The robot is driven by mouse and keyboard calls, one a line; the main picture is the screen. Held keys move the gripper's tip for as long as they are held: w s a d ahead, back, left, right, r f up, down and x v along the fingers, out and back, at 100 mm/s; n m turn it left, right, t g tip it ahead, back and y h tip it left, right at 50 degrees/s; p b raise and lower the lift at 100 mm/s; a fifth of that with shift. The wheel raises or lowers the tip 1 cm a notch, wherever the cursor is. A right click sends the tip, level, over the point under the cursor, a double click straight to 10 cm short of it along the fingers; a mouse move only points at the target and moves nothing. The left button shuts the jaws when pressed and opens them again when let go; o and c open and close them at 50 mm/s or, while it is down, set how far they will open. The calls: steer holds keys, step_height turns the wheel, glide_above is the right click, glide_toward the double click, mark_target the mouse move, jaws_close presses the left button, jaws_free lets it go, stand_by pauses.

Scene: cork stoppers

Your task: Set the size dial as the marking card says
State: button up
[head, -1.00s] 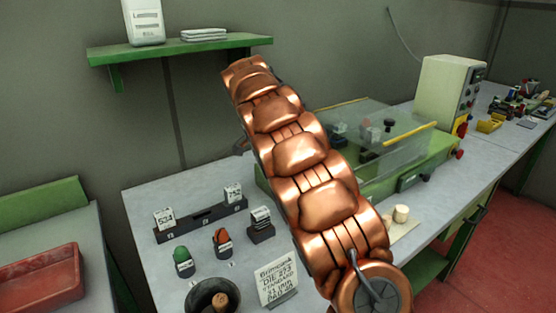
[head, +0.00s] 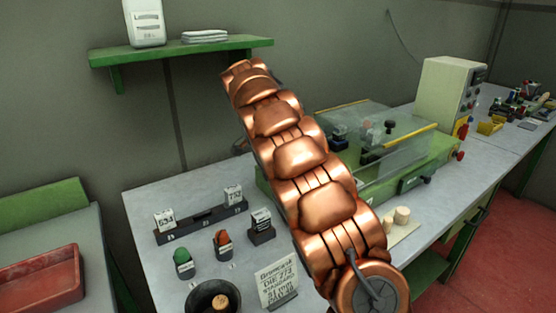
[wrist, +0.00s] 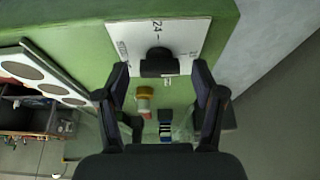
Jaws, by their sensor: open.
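The size dial shows in the wrist view as a black knob (wrist: 158,57) on a white plate (wrist: 120,32) with printed marks and what looks like 24. My gripper (wrist: 159,72) is open, its two dark fingers on either side of the knob with a gap to each. I cannot tell how far the fingers reach over it or exactly where the knob points. The marking card (head: 277,284) stands on the bench in the head view. My arm hides the gripper and dial there.
A green machine with a clear guard (head: 375,128) stands behind my arm. Cork stoppers (head: 402,214) stand on a board to its front. A dark rack (head: 203,220) with number blocks, green and orange-handled stamps and a round black dish (head: 212,297) occupy the left bench.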

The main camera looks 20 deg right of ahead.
steer(key=shift+v, duration=3.75)
